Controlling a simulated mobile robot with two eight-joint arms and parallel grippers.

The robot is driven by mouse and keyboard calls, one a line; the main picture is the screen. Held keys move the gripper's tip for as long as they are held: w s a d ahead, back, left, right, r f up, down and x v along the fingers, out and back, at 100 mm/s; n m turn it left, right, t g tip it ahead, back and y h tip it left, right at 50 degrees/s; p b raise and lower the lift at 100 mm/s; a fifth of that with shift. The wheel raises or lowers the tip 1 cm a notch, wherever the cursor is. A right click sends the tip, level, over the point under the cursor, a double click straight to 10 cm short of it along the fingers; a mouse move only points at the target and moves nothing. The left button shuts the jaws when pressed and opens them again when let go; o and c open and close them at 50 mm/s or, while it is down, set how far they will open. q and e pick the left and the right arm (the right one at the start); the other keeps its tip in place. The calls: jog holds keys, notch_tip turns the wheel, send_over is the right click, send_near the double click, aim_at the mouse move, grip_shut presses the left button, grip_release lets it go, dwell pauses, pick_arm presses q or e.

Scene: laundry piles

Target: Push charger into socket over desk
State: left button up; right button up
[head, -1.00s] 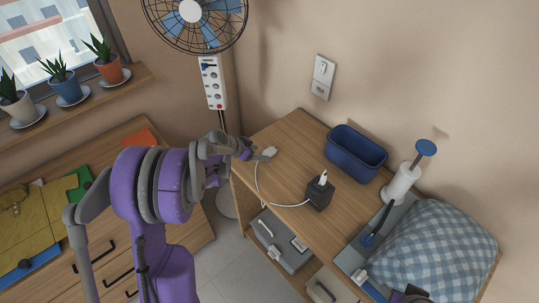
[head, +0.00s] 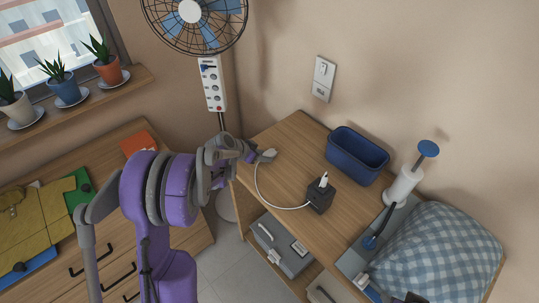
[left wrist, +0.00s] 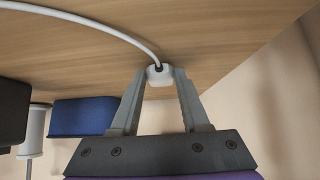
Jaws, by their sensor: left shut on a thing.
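My left gripper (head: 252,155) is shut on a small white plug (head: 267,155) at the desk's left edge. In the left wrist view, the white plug (left wrist: 160,75) sits between the fingertips (left wrist: 157,88). A white cable (head: 268,195) runs from it across the desk to a dark cube-shaped block (head: 320,196), which has a white piece upright on top. The white wall socket plate (head: 324,78) is above the desk (head: 287,150), apart from my gripper. I cannot tell which of these pieces is the charger. My right gripper is not clearly in view.
A blue bin (head: 356,156) stands against the wall below the socket. A white roll on a holder (head: 402,185) and a checked blue cushion (head: 437,250) are at the right. A power strip (head: 212,84) and a fan (head: 193,20) are behind my left arm. The desk's middle is mostly clear.

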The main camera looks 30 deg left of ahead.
pick_arm(q)
grip_shut()
notch_tip(320, 180, up, 7)
jog(key=p, duration=0.3)
pick_arm(e)
jog(key=r, duration=0.1)
jog(key=w+r, duration=0.1)
jog(key=r, duration=0.2)
jog(key=shift+w+r, duration=0.3)
jog(key=shift+s, duration=0.1)
